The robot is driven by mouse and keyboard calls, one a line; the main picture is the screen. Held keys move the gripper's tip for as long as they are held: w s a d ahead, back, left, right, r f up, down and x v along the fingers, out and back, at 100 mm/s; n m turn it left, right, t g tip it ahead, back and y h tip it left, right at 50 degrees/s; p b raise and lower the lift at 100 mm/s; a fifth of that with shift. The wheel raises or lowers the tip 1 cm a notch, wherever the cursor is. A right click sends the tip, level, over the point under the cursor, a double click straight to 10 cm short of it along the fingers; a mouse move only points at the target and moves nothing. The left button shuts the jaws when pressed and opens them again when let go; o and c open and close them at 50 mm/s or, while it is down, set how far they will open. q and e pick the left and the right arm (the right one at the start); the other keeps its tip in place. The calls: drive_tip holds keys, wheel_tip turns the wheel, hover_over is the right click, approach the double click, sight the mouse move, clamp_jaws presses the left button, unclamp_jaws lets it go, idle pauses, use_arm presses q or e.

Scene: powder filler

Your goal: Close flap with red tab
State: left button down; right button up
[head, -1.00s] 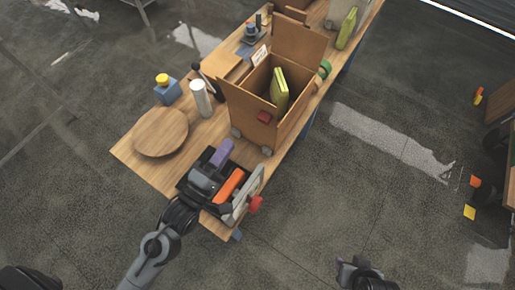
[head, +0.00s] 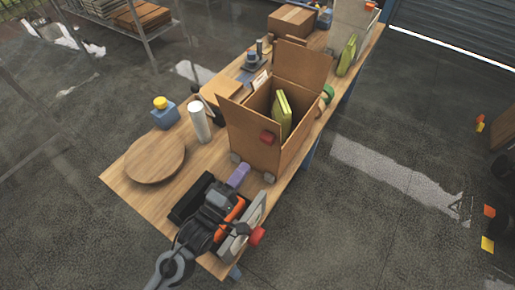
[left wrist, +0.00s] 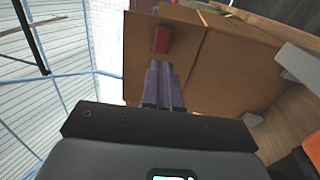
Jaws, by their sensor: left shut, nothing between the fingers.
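The cardboard box (head: 292,155) stands on the wooden table with its top open and one flap (head: 304,63) raised at the back. The red tab (head: 267,138) is on the box's near side, on a brown panel; I cannot tell exactly where that flap's edges run. The left wrist view shows the red tab (left wrist: 162,39) on the brown panel (left wrist: 140,70), just beyond my fingertips. My left gripper (head: 240,174) has purple fingers, shut and empty, low in front of the box's near side. It also shows in the left wrist view (left wrist: 165,70). My right gripper is out of view.
A yellow-green packet (head: 284,112) stands inside the box. A round wooden board (head: 155,158), white cylinder (head: 200,122) and blue container (head: 165,116) stand left of the box. A grey device with a red knob (head: 257,236) is at the table's near end.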

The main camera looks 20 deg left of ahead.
sight(264, 141)
use_arm(q)
drive_tip(key=x, duration=0.8)
drive_tip(key=shift+s, duration=0.1)
